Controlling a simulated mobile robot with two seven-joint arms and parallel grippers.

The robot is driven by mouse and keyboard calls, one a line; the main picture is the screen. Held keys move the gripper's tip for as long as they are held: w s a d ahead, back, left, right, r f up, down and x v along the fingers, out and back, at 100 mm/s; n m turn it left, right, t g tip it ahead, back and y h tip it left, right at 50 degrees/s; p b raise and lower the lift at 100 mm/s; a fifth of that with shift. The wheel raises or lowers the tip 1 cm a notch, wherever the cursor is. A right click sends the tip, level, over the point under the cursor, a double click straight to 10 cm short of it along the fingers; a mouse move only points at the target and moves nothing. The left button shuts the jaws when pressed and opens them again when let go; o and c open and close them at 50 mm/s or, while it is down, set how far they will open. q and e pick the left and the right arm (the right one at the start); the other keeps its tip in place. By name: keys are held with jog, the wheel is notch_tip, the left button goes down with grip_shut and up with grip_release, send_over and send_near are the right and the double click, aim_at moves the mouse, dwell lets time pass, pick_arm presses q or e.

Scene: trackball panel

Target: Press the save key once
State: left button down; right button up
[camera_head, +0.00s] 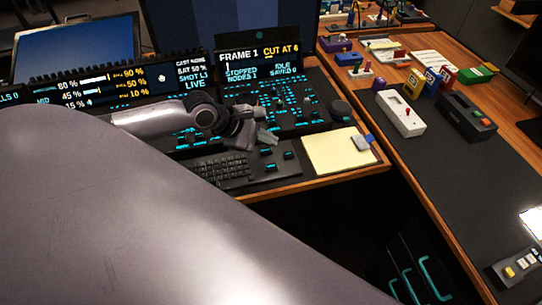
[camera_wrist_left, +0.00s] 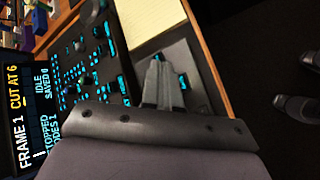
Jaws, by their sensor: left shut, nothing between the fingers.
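The control panel (camera_head: 318,122) has rows of cyan-lit keys and small knobs below a display (camera_head: 258,62) reading "FRAME 1", "CUT AT 6", "STOPPED" and "SAVED 0". The key labels are too small to read, so I cannot tell which key is save. A separate dark key block with several cyan-marked keys (camera_head: 289,155) lies in front of the panel, right of the keyboard. My left gripper (camera_head: 268,138) is shut and empty, over the panel's front edge near this block. In the left wrist view its fingers (camera_wrist_left: 158,68) cover part of the block. My right gripper is not in view.
A black keyboard (camera_head: 222,172) lies left of the key block. A cream notepad (camera_head: 335,152) lies to its right. The right-hand desk holds a white box (camera_head: 400,114) and a dark box (camera_head: 466,118). My left arm covers much of the lower left.

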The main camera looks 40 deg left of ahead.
pick_arm(q)
jog(key=b, duration=0.6)
send_over(268, 168)
notch_tip(268, 168, down, 5)
jog(key=shift+a+r, duration=0.1)
jog(key=shift+r, duration=0.1)
jog(key=shift+f, duration=1.15)
dwell(0.5)
jog(key=shift+f+p, duration=0.25)
jog(key=shift+p, duration=0.1)
jog(key=shift+f, duration=0.2)
jog(key=shift+f, duration=0.55)
dwell(0.6)
jog(key=shift+r, duration=0.1)
jog(key=shift+r+p, duration=0.85)
jog(key=shift+p, duration=0.6)
